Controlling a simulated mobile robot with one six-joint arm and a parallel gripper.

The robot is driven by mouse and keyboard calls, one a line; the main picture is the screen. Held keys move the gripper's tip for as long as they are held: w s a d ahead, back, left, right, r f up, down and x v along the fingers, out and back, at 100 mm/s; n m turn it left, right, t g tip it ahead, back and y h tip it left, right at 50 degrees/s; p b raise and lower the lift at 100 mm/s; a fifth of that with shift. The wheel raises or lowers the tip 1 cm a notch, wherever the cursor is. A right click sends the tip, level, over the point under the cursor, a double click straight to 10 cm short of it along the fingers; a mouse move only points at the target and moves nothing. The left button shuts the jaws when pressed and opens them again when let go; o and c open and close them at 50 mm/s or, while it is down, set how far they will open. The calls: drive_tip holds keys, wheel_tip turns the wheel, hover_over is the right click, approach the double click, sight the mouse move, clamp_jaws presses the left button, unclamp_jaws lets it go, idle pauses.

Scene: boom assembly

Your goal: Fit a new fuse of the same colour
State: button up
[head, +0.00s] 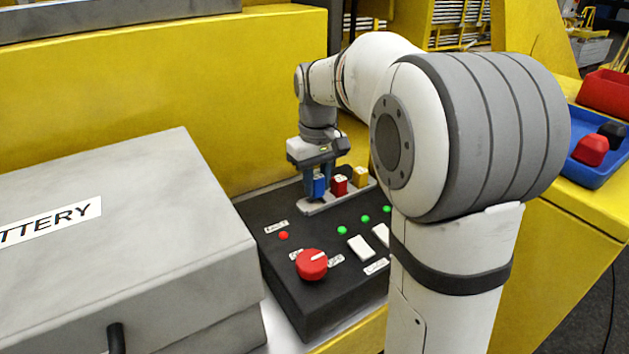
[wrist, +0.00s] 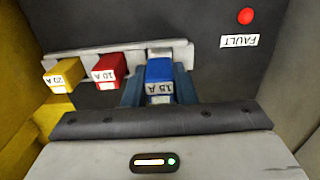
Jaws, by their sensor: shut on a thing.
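A blue fuse marked 15 A (wrist: 159,72) is between the fingers of my gripper (wrist: 160,86), which is shut on it. The blue fuse also shows in the head view (head: 319,184), at the left end of the pale fuse strip (head: 312,209). Whether it is fully seated there I cannot tell. Beside it stand a red fuse marked 10 A (wrist: 109,67) and a yellow fuse marked 20 A (wrist: 64,74). The fault lamp (wrist: 246,16) on the black panel (head: 262,215) is red.
A red rotary knob (head: 312,264), pale switches (head: 361,247) and several green lamps (head: 342,230) are on the panel. A grey battery box (head: 130,270) stands to the left. At right, a blue tray (head: 597,178) holds a red piece (head: 591,150) and a black piece (head: 612,133).

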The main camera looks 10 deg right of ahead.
sight(318, 196)
drive_tip(key=shift+f, duration=0.15)
drive_tip(key=shift+f, duration=0.35)
drive_tip(key=shift+f+b, duration=0.65)
drive_tip(key=shift+f, duration=0.2)
idle(1.5)
drive_tip(key=shift+s+f, duration=0.2)
drive_tip(key=shift+f, duration=0.2)
drive_tip(key=shift+r, duration=0.25)
drive_tip(key=shift+w+r+p, duration=0.15)
drive_tip(key=shift+r+p, duration=0.2)
drive_tip(key=shift+p, duration=0.05)
drive_tip(key=shift+r, duration=0.2)
idle(0.4)
drive_tip(key=shift+w+f, duration=0.1)
drive_tip(key=shift+f, duration=0.3)
idle(0.4)
